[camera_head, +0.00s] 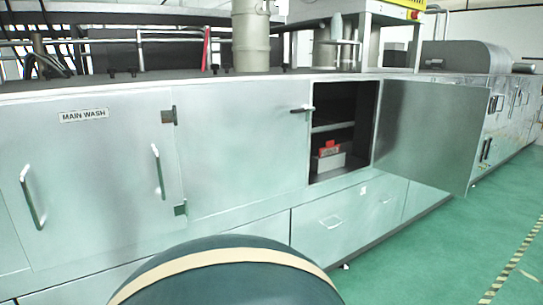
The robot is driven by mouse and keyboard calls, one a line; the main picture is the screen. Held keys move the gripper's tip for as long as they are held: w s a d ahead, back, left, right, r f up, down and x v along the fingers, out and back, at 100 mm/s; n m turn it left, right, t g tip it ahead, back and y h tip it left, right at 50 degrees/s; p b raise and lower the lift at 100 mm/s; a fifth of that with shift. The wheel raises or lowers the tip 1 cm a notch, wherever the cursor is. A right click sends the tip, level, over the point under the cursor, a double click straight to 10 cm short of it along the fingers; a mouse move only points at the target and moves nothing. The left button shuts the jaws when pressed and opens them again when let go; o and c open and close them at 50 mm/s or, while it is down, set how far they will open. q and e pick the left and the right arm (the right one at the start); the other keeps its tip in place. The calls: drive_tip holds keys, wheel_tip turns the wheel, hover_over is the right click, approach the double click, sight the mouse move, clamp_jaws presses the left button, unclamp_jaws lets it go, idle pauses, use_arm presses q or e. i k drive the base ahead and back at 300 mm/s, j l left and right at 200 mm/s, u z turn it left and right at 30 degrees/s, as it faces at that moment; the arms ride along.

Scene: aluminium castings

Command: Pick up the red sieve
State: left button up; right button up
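A small red object (329,149), which may be the red sieve, is inside an open cabinet compartment right of centre. It sits at the top of a pale box-like thing (331,162) on the lower level, below a shelf (333,127). It is too small to make out its shape or whether it lies in or on the pale thing. Neither of my grippers is in view.
The compartment's metal door (425,132) stands wide open to the right. Closed panels with handles, one marked MAIN WASH (84,115), run to the left. Green floor (440,250) is clear at lower right. A dark rounded shape with a tan band fills the bottom centre.

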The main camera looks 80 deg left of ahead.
sight(330, 148)
drive_tip(key=u, duration=2.1)
drive_tip(key=i+z, duration=0.4)
drive_tip(key=i, duration=1.7)
